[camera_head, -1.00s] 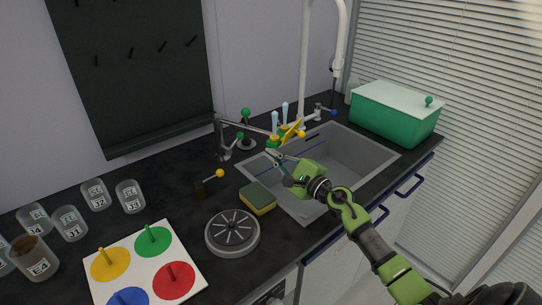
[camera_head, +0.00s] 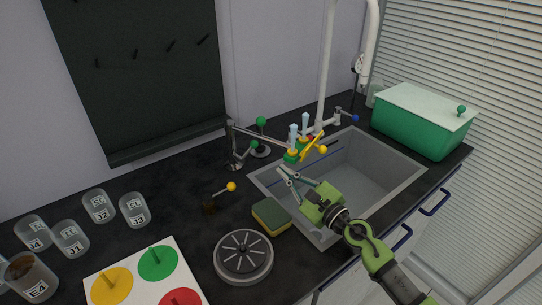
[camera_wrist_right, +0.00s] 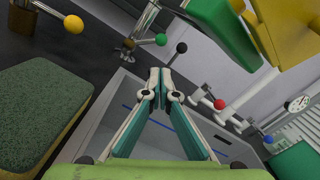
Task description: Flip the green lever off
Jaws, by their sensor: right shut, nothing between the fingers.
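A lever with a green ball (camera_head: 253,145) stands on a small metal tap fitting (camera_head: 233,164) behind the sink's left rim. The green ball (camera_wrist_right: 161,39) also shows in the right wrist view, beyond my fingertips. A second green ball (camera_head: 261,121) rises from a round base just behind. My right gripper (camera_head: 283,172) is shut and empty above the sink's left end, in front of the tap fitting and apart from the green lever. Its fingertips meet in the right wrist view (camera_wrist_right: 160,73). My left gripper is not in view.
Green and yellow valve blocks (camera_head: 298,152) with clear tubes stand close beside my gripper. A green bin (camera_head: 425,125) stands right.

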